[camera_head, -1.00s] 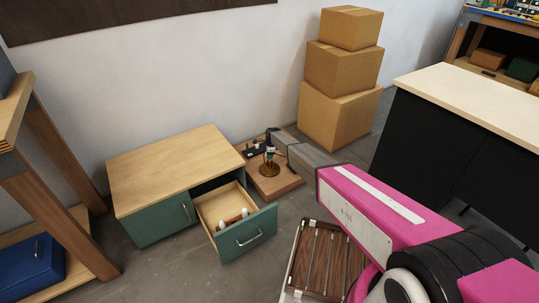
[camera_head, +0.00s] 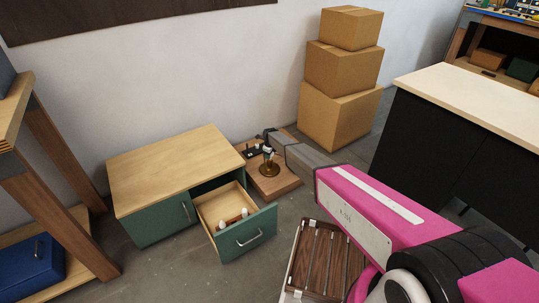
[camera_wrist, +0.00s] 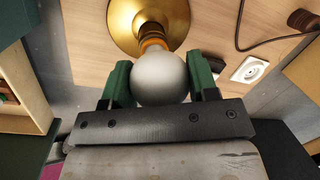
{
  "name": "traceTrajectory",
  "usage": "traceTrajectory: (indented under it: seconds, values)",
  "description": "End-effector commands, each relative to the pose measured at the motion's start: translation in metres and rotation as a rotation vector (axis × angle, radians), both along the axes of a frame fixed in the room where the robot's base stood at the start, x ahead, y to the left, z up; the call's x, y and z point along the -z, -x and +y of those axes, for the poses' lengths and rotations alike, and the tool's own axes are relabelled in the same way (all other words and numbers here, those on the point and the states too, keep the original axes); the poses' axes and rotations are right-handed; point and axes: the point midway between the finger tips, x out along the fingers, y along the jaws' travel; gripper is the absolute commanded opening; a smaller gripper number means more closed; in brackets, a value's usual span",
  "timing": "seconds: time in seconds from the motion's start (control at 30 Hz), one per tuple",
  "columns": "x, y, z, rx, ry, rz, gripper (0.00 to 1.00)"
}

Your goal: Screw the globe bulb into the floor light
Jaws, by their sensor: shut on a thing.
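The globe bulb (camera_wrist: 160,79) is a frosted white ball between the two green fingers of my gripper (camera_wrist: 160,92) in the wrist view. My gripper is shut on it. The floor light (camera_wrist: 126,20) shows as a round brass dish beyond the bulb, and its brass-coloured neck meets the bulb's far end. I cannot tell how deep the bulb sits in the socket. In the head view the floor light (camera_head: 268,169) stands on a low wooden platform, with my gripper (camera_head: 268,150) right above it. The bulb is too small there to make out clearly.
The low wooden platform (camera_head: 285,183) also carries a white socket plate (camera_wrist: 250,69) and a dark cable. Beside it, a green cabinet (camera_head: 160,170) has an open drawer (camera_head: 248,237) holding small white-ended items. Cardboard boxes (camera_head: 338,115) and a slatted wooden crate (camera_head: 320,262) stand nearby.

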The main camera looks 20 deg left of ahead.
Motion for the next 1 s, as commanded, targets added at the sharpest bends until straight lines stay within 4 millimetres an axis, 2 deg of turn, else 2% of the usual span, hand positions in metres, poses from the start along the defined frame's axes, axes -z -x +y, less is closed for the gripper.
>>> traceTrajectory:
  seconds: [0.4, 0.77, 0.8, 0.83, 0.87, 1.0]
  values:
    - [-0.002, -0.0048, 0.0023, 0.398, -0.006, -0.007, 0.33]
    - [-0.002, -0.0047, 0.0015, 0.459, -0.005, -0.009, 0.33]
    - [-0.0021, -0.0047, 0.0014, 0.459, -0.005, -0.009, 0.67]
    - [-0.0019, -0.0047, 0.0013, 0.459, -0.004, -0.007, 0.77]
    - [-0.0018, -0.0043, 0.0012, 0.458, -0.004, -0.007, 0.83]
    - [-0.0009, -0.003, 0.0007, 0.459, -0.003, -0.005, 0.83]
